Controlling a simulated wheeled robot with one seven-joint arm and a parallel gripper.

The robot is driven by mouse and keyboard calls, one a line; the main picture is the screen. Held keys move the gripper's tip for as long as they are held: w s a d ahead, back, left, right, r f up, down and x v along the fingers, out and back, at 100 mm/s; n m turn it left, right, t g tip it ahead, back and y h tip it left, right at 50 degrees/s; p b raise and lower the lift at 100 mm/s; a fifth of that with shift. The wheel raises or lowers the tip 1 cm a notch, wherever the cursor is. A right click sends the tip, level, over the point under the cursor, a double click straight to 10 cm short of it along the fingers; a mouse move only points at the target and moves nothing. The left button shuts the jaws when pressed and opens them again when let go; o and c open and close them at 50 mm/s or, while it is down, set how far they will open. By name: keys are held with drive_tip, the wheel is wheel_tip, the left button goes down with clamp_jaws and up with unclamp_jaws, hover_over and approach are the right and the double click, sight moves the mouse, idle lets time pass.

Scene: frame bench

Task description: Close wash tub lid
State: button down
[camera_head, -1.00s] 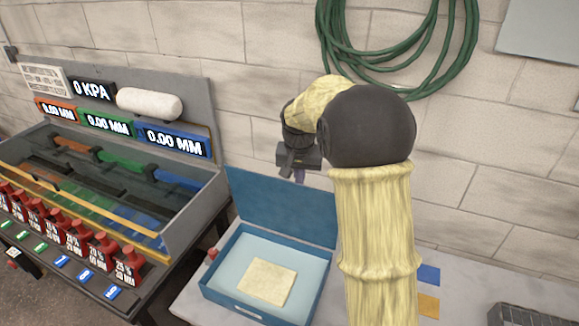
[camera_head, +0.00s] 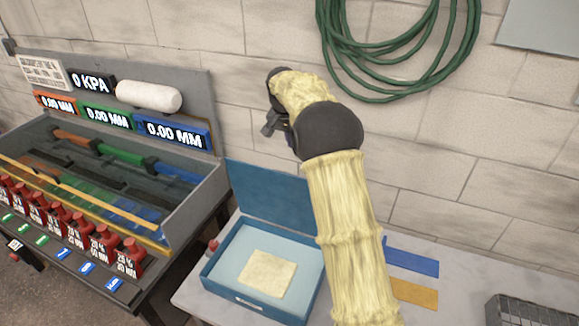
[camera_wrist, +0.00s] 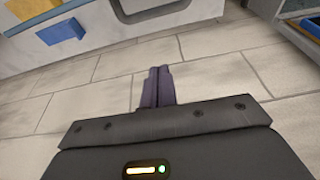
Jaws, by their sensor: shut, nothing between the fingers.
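The wash tub (camera_head: 213,284) is a blue box on the light bench, holding pale blue content and a cream block (camera_head: 268,274). Its blue lid (camera_head: 265,196) stands open, upright along the back edge, and my arm covers its right end. My gripper (camera_head: 268,128) is in the air above the lid, apart from it. In the wrist view my gripper's purple fingers (camera_wrist: 157,88) are together with nothing between them, in front of the block wall. A blue edge at the upper right of that view may be the tub; I cannot tell.
A machine with a clear-topped tank (camera_head: 110,180) and red weights stands left of the tub. A blue strip (camera_head: 412,262) and a yellow piece (camera_head: 414,292) lie on the bench at right, near a wire basket (camera_head: 530,310). A green hose (camera_head: 400,50) hangs on the wall.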

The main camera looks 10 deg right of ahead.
drive_tip(key=p+x, duration=0.4)
drive_tip(key=x, duration=0.5)
drive_tip(key=s+a, duration=0.1)
drive_tip(key=s+a+p, duration=0.1)
drive_tip(key=s, duration=0.1)
drive_tip(key=shift+s+f+p, duration=0.1)
drive_tip(key=shift+p, duration=0.2)
drive_tip(key=shift+a, duration=0.1)
